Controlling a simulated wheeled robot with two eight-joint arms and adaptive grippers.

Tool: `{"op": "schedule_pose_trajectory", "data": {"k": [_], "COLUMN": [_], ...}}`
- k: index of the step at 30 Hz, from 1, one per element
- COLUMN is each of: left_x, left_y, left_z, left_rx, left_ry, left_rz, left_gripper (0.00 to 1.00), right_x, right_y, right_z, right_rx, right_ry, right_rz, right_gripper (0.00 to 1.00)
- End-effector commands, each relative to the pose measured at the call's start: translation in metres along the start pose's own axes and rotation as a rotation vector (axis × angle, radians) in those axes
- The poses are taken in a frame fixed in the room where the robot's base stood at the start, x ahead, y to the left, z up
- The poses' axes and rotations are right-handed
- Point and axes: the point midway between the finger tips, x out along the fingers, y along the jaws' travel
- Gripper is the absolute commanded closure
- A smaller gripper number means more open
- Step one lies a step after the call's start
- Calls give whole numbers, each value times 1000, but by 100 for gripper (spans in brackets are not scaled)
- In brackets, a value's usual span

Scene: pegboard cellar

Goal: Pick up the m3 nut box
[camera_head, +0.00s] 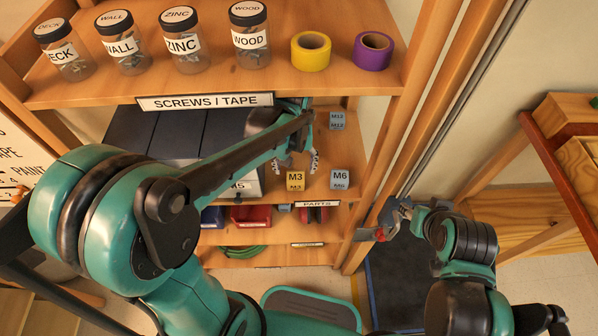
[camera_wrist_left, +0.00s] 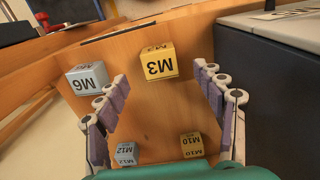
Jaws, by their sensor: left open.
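The M3 nut box (camera_head: 295,180) is a small yellow box on the shelf behind the PARTS label. In the left wrist view the M3 box (camera_wrist_left: 158,64) lies ahead, between and beyond the fingertips. My left gripper (camera_head: 296,163) is open and empty; its fingers point towards the box and do not touch it. My right gripper (camera_head: 388,222) is at the right, near the shelf's post, far from the box; its jaws are too small to read.
A grey-blue M6 box (camera_head: 340,177) stands right of the M3 box. A M12 box (camera_head: 337,121) is further back; a yellow M10 box (camera_wrist_left: 192,145) shows in the wrist view. Dark cases (camera_head: 180,135) stand at left. The jar shelf (camera_head: 200,88) overhangs my left arm.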

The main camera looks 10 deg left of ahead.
Motion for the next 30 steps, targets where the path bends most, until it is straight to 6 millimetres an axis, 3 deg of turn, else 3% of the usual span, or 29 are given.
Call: {"op": "schedule_pose_trajectory", "data": {"k": [11,19,27,30], "left_x": [35,75,78,78], "left_y": [1,2,2,2], "left_z": [0,-2,-2,-2], "left_rx": [0,0,0,0], "left_ry": [0,0,0,0], "left_rz": [0,0,0,0], "left_gripper": [31,31,31,57], "right_x": [12,29,28,28], "right_y": [0,0,0,0], "right_z": [9,21,20,20], "right_rx": [0,0,0,0], "right_ry": [0,0,0,0], "right_rz": [0,0,0,0], "right_gripper": [60,60,60,60]}}
